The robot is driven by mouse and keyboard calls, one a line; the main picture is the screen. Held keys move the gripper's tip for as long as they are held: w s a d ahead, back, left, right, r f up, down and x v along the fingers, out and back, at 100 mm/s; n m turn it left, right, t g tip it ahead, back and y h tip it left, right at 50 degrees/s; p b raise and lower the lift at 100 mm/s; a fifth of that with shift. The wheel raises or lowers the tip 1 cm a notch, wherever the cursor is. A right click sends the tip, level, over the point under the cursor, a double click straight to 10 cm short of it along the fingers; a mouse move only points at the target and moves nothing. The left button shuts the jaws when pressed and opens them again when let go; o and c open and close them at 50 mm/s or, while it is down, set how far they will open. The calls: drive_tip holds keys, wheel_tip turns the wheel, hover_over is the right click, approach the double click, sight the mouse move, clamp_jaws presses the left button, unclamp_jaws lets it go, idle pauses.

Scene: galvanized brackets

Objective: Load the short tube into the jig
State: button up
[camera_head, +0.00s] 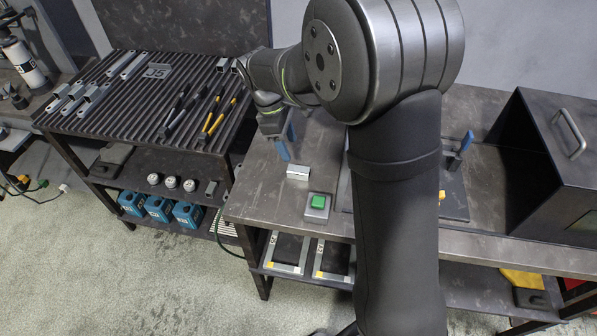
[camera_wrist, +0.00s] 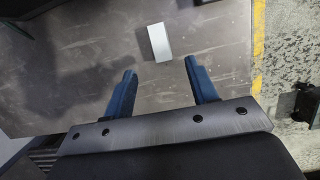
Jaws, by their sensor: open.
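A short, bright metal tube (camera_head: 298,171) lies on the dark steel workbench, left of my arm. In the wrist view the short tube (camera_wrist: 159,42) lies just beyond the fingertips, between their lines and slightly tilted. My gripper (camera_head: 287,143) points down above the bench, close to the tube. Its two blue fingers are apart and empty in the wrist view (camera_wrist: 160,68). A dark plate with a blue-handled clamp (camera_head: 466,142), which looks like the jig, stands right of the tube. My arm hides much of it.
A green push button (camera_head: 318,202) sits in front of the tube. A slatted rack (camera_head: 110,118) at the left carries several metal pieces and hand tools. A dark box with a handle (camera_head: 545,165) stands at the right. The bench front edge (camera_head: 270,222) is near.

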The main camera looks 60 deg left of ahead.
sight(298, 169)
drive_tip(key=x, duration=0.9)
drive_tip(key=shift+f, duration=0.15)
clamp_jaws()
